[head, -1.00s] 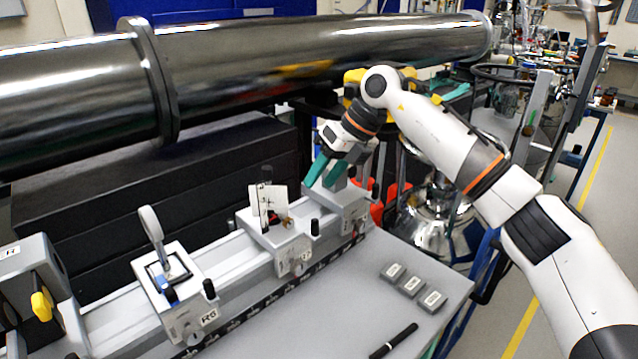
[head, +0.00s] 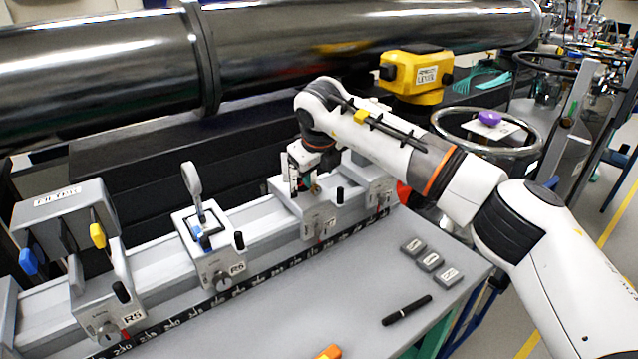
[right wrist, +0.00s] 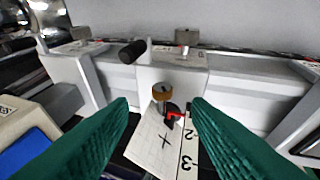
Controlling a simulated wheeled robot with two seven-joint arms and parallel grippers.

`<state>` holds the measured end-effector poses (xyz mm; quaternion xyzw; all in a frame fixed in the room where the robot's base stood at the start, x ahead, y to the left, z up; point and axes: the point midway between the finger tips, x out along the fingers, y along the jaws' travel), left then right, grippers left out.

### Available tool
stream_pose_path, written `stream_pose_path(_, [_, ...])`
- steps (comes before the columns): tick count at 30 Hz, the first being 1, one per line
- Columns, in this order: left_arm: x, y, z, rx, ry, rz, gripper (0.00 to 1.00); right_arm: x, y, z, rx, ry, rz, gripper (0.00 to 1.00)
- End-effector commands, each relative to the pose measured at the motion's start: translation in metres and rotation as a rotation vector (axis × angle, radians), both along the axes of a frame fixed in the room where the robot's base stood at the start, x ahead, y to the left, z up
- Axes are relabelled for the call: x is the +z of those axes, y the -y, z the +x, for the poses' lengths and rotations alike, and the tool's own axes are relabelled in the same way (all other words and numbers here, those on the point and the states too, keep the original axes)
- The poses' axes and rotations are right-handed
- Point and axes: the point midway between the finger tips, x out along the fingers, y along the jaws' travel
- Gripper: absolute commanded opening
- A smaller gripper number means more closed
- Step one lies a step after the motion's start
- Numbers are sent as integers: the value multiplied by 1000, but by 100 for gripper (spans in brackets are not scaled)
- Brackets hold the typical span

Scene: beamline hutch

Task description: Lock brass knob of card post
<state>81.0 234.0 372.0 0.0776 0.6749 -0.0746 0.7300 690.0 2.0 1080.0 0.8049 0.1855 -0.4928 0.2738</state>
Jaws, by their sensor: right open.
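The card post's carriage (head: 305,208) sits on the grey rail, with my right gripper (head: 300,185) above it; the arm partly hides the card there. In the right wrist view, the brass knob (right wrist: 162,90) is a small round cap in front of the grey carriage block (right wrist: 185,75). A white card (right wrist: 153,137) with a cross and a numbered strip (right wrist: 188,148) lie just below the knob in the picture. My right gripper's green fingers (right wrist: 161,104) are open, one on each side of the knob and card, apart from the knob. A red-marked dark part (right wrist: 173,113) is beside the knob.
A carriage with a round-headed post (head: 215,250) and a filter box (head: 65,215) stand left on the rail. Several grey blocks (head: 431,262) and a black marker (head: 407,310) lie on the table. A large steel pipe (head: 330,60) runs behind. The front table area is mostly clear.

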Motion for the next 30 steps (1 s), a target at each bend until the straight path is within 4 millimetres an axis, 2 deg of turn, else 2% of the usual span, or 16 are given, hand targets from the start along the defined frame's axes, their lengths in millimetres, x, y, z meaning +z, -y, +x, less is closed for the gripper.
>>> stream_pose_path(1, [6, 1, 11, 0, 17, -2, 44, -8, -1, 4, -1, -4, 0, 44])
stream_pose_path(3, [10, 1, 21, 0, 32, -3, 44, -20, -1, 10, -2, -4, 0, 44])
stream_pose_path(9, [16, 1, 12, 0, 20, -2, 44, -47, -2, 24, 0, -2, 1, 44])
stream_pose_path(14, [17, 0, 1, 0, 3, -1, 44, -56, -2, 28, 0, 0, 2, 44])
stream_pose_path(22, [16, -1, 0, 1, 2, 1, 44, -58, -2, 29, 1, 0, 1, 44])
stream_pose_path(23, [16, -1, 0, 1, 2, 1, 44, -58, -2, 29, 1, 0, 1, 43])
stream_pose_path(30, [16, -1, 3, 1, 6, 2, 44, -57, -2, 29, 1, 0, 1, 3])
